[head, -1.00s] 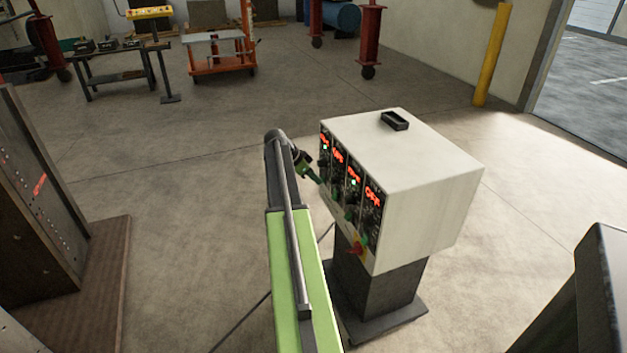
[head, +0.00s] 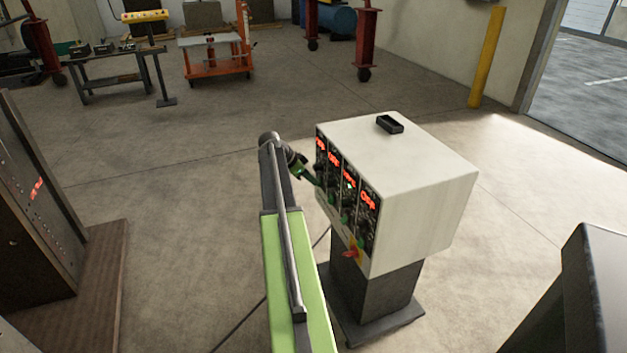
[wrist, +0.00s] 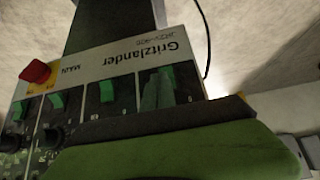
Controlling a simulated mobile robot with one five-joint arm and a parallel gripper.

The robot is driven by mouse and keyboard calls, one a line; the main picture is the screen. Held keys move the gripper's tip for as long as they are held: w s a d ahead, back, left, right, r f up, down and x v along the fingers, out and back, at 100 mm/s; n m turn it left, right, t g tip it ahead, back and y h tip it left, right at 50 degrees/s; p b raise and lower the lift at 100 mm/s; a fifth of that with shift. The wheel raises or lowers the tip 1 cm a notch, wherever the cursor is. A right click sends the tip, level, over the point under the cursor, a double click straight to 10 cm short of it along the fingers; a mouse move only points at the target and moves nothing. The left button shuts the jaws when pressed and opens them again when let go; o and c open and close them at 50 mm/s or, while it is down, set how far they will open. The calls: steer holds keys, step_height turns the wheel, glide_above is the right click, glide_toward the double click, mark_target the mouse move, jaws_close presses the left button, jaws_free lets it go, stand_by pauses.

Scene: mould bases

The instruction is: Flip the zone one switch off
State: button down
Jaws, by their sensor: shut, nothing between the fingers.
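The controller box (head: 415,185) is pale, on a dark pedestal, with several modules with red displays on its left-facing front. My gripper (head: 315,181) is shut and empty, its green tip close to the lower part of the leftmost module. In the wrist view the panel (wrist: 120,65) appears upside down, with a row of green rocker switches. The end switch (wrist: 166,78) on the right, apparently zone one, is partly covered by my green fingers. I cannot tell whether they touch it or which way it is tipped.
The red main switch (wrist: 36,72) on its yellow plate is at the opposite end of the row. A small black tray (head: 390,124) lies on the box top. A dark cabinet (head: 610,285) stands at right and a machine (head: 35,220) at left.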

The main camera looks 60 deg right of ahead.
steer(key=shift+r, duration=0.1)
steer(key=w+a+r+p, duration=0.6)
steer(key=w+a, duration=0.1)
steer(key=a, duration=0.2)
steer(key=shift+w+a+r+p, duration=0.2)
steer(key=shift+a+r+p, duration=0.1)
steer(key=shift+r+p, duration=0.05)
stand_by(0.3)
